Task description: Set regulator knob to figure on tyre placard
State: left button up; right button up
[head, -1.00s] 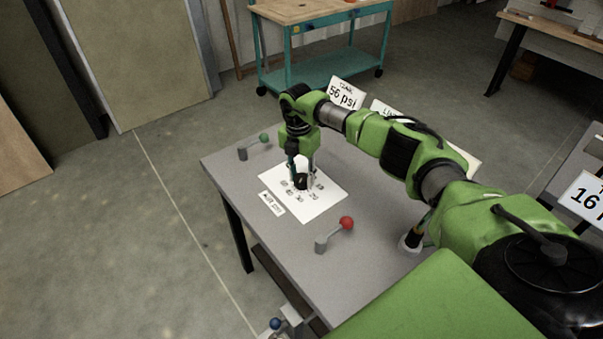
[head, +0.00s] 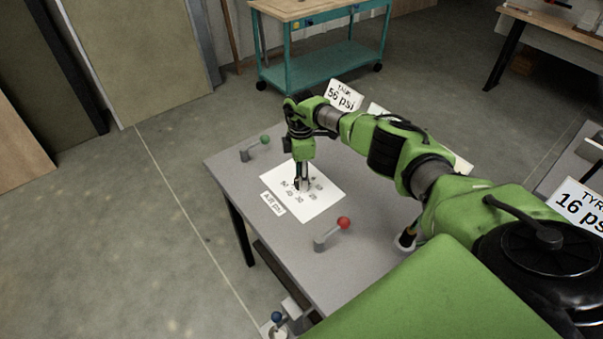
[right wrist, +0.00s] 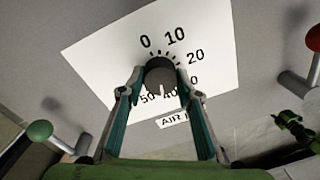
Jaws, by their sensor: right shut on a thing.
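The regulator knob (right wrist: 160,75) is a dark round knob on a white dial sheet (right wrist: 205,30) marked 0 to 50; the sheet also shows in the head view (head: 325,199). A white mark on the knob points down in the right wrist view, close to the 40. My right gripper (head: 302,185) reaches down from above and is shut on the knob, a finger on either side (right wrist: 161,92). The fingers hide part of the lower figures. The tyre placard (head: 580,205), at the right edge of the head view, reads 16 psi, its end cut off.
A red-balled lever (head: 343,223) and a green-balled lever (head: 264,140) stand on the grey table (head: 375,235) either side of the sheet. A tank placard (head: 343,95) reads 56 psi; another card behind my arm is mostly hidden. A blue-balled lever (head: 277,317) is below the front edge.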

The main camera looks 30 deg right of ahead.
jog(key=shift+s+m, duration=0.1)
jog(key=shift+m, duration=0.4)
jog(key=shift+f+p, duration=0.1)
jog(key=shift+p, duration=0.2)
jog(key=o, duration=1.1)
jog(key=shift+o, duration=0.2)
notch_tip(320, 180, up, 12)
jog(key=shift+w+d, duration=0.15)
jog(key=shift+w, duration=0.2)
